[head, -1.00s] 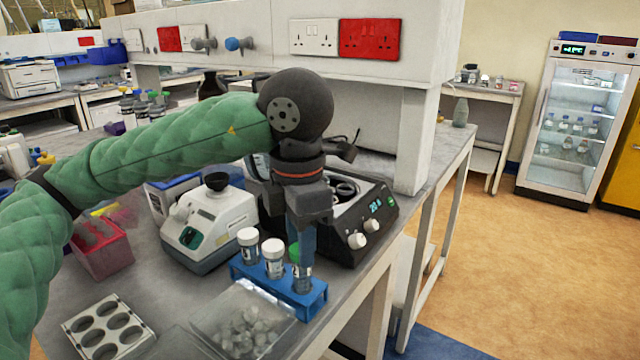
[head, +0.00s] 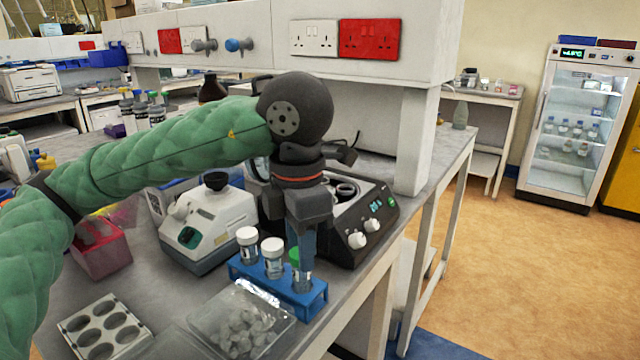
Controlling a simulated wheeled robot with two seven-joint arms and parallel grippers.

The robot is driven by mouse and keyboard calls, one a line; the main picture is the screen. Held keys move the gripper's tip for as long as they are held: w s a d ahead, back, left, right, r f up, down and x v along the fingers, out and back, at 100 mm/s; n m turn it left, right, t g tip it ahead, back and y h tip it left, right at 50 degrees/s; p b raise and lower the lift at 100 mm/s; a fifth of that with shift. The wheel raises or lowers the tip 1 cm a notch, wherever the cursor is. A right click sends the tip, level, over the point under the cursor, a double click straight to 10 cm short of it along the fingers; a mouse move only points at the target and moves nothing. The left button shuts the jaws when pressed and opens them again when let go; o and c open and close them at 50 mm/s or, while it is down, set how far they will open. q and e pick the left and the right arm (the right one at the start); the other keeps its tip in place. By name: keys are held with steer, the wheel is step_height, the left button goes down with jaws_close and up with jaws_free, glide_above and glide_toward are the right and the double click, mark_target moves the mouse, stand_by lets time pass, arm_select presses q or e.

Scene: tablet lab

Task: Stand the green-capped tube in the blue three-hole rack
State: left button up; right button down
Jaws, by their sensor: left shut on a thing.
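The blue three-hole rack (head: 262,283) stands near the front edge of the bench. Two white-capped tubes (head: 248,243) (head: 273,257) stand upright in its left and middle holes. The green-capped tube (head: 301,281) is upright at the right hole, its lower part within the rack's outline. My left gripper (head: 304,256) points down from above and is shut on this tube near its green cap, partly hiding it. I cannot tell whether the tube touches the bottom of its hole. My right gripper is not in view.
A clear box of crumpled pieces (head: 243,321) lies just in front of the rack. A dial-fronted device (head: 352,259) stands close behind it. A white instrument (head: 207,232), a pink container (head: 103,250) and a six-well block (head: 103,328) stand to the left.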

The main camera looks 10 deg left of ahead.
arm_select(q)
steer(key=shift+s+d+f, duration=0.1)
steer(key=shift+f, duration=0.25)
steer(key=o, duration=0.9)
steer(key=shift+f, duration=0.1)
